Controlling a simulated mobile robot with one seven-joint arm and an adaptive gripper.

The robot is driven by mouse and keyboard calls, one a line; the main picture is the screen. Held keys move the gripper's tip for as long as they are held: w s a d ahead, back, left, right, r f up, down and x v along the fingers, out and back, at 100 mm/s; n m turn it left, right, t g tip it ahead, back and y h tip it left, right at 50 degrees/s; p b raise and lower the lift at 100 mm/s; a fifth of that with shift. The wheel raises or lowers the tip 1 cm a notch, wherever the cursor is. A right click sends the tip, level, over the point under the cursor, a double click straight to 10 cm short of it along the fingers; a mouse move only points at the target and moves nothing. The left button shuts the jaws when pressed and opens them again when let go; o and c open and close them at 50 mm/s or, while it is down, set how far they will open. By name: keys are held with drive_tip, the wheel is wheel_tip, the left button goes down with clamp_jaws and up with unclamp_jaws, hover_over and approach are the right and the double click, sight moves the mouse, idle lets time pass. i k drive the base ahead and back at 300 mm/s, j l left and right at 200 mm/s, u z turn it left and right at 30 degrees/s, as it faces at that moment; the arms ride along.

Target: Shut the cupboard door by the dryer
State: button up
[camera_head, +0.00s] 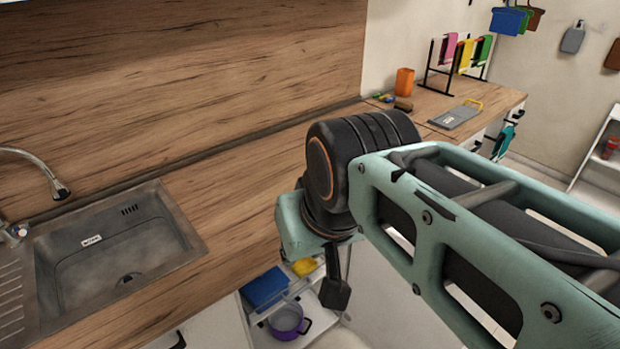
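An open cupboard (246,318) stands below the worktop at the bottom centre. Its shelves hold a blue item, a yellow item and a purple pot. A pale surface right of the opening may be its door, but my arm covers much of that area and I cannot tell its angle. My gripper (336,292) points down in front of the cupboard's right side. Only one dark finger shows clearly, so its opening is unclear. I cannot tell whether it touches the door.
A steel sink (190,243) with a tap is at the left of the wooden worktop (236,195). A dark rack (428,72) with coloured cloths, an orange cup (404,82) and a grey board (455,116) stand at the far right end. My arm crosses the right side.

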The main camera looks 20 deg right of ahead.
sight(382, 309)
drive_tip(key=k+l+u, duration=0.15)
drive_tip(key=l, duration=0.25)
drive_tip(key=l+u, duration=0.15)
drive_tip(key=l, duration=0.2)
drive_tip(key=k+l+u, duration=0.2)
drive_tip(key=l, duration=0.15)
drive_tip(key=k+l+u, duration=0.15)
drive_tip(key=l, duration=0.2)
drive_tip(key=k+l+u, duration=0.15)
drive_tip(key=l, duration=0.25)
drive_tip(key=l+u, duration=0.2)
drive_tip(key=l, duration=0.15)
drive_tip(key=k+l+u, duration=0.15)
drive_tip(key=l, duration=0.2)
drive_tip(key=k+l+u, duration=0.25)
drive_tip(key=l, duration=0.3)
drive_tip(key=l+u, duration=0.1)
drive_tip(key=l, duration=0.3)
drive_tip(key=k+l+u, duration=0.1)
drive_tip(key=l, duration=0.3)
drive_tip(key=k+l+u, duration=0.1)
drive_tip(key=l, duration=0.3)
drive_tip(key=i+l+u, duration=0.2)
drive_tip(key=l+u, duration=0.2)
drive_tip(key=l, duration=0.2)
drive_tip(key=k+j+z, duration=0.1)
drive_tip(key=k, duration=0.1)
